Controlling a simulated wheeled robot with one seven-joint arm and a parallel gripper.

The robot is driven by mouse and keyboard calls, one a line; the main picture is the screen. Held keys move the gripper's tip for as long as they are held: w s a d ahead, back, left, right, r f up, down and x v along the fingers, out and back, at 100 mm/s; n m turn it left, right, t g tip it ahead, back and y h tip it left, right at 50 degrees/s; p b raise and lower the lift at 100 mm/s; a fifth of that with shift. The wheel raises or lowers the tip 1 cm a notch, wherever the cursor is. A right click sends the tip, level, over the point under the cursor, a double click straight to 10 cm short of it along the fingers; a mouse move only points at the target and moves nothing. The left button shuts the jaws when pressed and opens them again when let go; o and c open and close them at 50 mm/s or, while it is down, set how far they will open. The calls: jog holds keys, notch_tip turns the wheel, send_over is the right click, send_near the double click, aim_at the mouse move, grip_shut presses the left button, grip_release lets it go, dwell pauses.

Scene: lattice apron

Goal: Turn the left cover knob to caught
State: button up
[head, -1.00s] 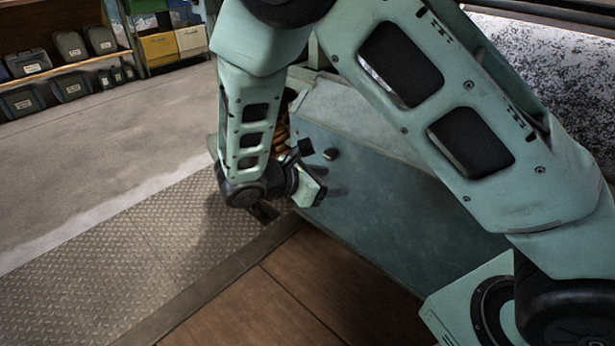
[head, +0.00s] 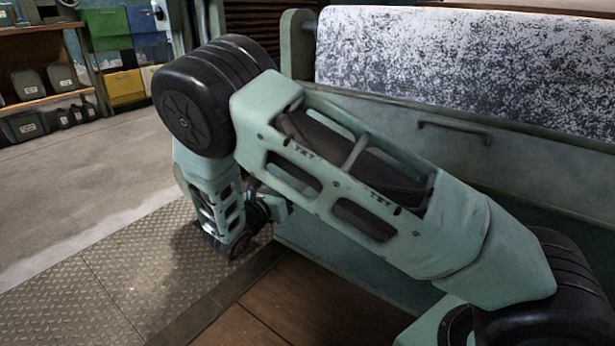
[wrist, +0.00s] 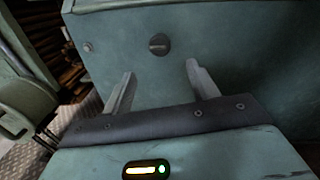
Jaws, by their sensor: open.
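The knob (wrist: 159,44) is a dark round disc with a roughly level bar across it, on a green metal panel (wrist: 220,40) in the wrist view. My gripper (wrist: 160,72) is open, its two pale fingers apart and empty. The knob shows between and beyond the fingertips, and I see no contact. In the head view my gripper (head: 275,205) is partly hidden by my arm at the left end of the green cover (head: 335,268). The knob is hidden there.
A small round bolt (wrist: 87,47) sits left of the knob. A long bar handle (head: 455,127) is on the green housing below a speckled white roll (head: 450,60). Tread-plate floor (head: 110,280) lies clear to the left. Shelves with bins (head: 105,30) stand far back.

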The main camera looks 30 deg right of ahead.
jog(key=b+x, duration=0.4)
jog(key=x, duration=0.6)
jog(key=shift+d, duration=0.2)
jog(key=shift+w, duration=0.1)
jog(key=c, duration=1)
